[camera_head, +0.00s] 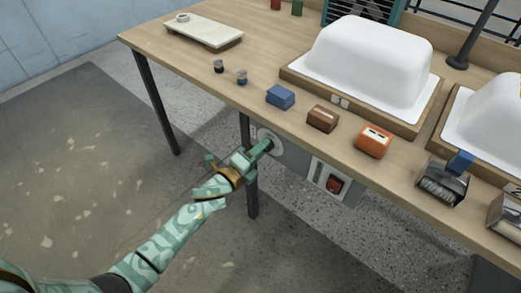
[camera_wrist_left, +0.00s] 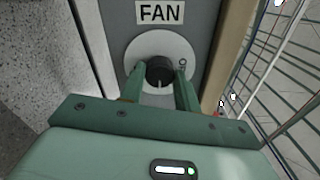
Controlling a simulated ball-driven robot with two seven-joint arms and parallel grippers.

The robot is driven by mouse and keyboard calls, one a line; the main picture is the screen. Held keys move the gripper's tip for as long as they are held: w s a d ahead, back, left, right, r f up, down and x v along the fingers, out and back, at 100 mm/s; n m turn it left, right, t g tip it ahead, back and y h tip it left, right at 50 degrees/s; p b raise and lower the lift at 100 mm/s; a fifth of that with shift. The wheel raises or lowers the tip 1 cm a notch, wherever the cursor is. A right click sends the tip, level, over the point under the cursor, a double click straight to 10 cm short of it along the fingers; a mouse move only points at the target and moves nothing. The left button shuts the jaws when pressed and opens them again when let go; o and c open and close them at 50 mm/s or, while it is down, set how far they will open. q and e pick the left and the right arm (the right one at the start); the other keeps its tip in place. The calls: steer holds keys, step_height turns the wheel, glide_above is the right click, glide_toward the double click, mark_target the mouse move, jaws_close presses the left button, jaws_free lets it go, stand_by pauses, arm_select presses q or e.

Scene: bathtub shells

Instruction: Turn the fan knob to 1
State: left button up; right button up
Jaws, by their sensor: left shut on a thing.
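The fan knob (camera_wrist_left: 160,70) is black and round, on a pale dial plate (camera_wrist_left: 146,47) under a FAN label (camera_wrist_left: 159,12) in the left wrist view. My left gripper (camera_wrist_left: 160,80) has one finger on each side of the knob and is shut on it. A small light mark shows on the knob's lower side; a small marking is at the dial's right, and I cannot read the setting surely. In the head view my left gripper (camera_head: 264,148) reaches the dial (camera_head: 275,142) on the panel under the table edge. My right gripper is not in view.
A red rocker switch (camera_head: 334,184) sits on the same panel, right of the dial. A table leg (camera_head: 251,190) stands beside my left gripper. The wooden table (camera_head: 190,62) above carries white tub shells (camera_head: 368,60), small blocks and brushes. The floor at left is clear.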

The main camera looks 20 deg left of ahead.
arm_select(q)
steer(key=shift+f, duration=0.15)
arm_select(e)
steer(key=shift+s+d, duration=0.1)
arm_select(q)
steer(key=o, duration=1)
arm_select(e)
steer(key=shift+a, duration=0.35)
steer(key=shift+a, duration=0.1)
arm_select(q)
steer(key=p+v, duration=0.3)
steer(key=v, duration=1.3)
steer(key=shift+s, duration=0.2)
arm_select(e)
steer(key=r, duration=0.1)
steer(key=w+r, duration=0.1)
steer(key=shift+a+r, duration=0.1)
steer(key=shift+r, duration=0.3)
